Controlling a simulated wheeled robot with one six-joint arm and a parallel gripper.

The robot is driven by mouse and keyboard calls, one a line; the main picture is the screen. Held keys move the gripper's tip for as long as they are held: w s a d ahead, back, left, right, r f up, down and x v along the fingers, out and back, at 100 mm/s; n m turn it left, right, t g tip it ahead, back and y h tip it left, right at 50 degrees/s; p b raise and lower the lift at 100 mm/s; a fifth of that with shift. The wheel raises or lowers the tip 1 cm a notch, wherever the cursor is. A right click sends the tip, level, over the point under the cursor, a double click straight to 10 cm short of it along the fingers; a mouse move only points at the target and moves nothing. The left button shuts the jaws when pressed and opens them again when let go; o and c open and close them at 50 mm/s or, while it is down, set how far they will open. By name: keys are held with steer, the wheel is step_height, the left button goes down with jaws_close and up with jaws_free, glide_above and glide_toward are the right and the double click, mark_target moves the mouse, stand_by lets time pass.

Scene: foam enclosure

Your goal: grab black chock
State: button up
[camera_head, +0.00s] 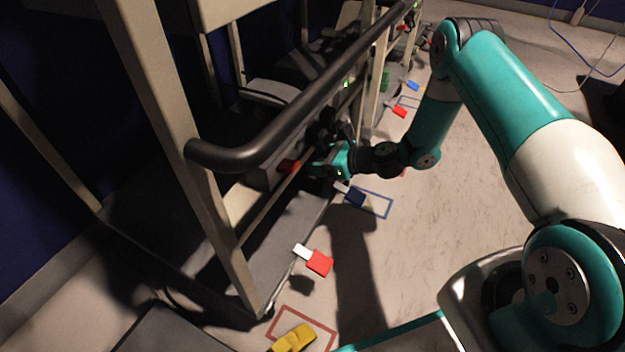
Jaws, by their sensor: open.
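My gripper (320,164) is at the end of my teal arm, reaching in beside the metal frame at the middle of the view. It is open, but its fingertips are small and dark against the shadow. A dark shape (326,127) shows just above and behind the gripper. I cannot tell whether it is the black chock or part of the equipment there. No black chock stands out clearly. A red piece (288,166) lies just left of the gripper.
A beige metal frame (205,190) with a thick black rail (290,115) stands at the left, close to my arm. Red-and-white (318,262), blue (354,197) and yellow (293,338) pieces lie along its foot. Open pale floor (430,215) is on the right.

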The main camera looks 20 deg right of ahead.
steer(key=b+x, duration=0.1)
steer(key=x, duration=0.1)
steer(key=shift+w+a+f, duration=0.15)
steer(key=shift+a, duration=0.05)
jaws_close()
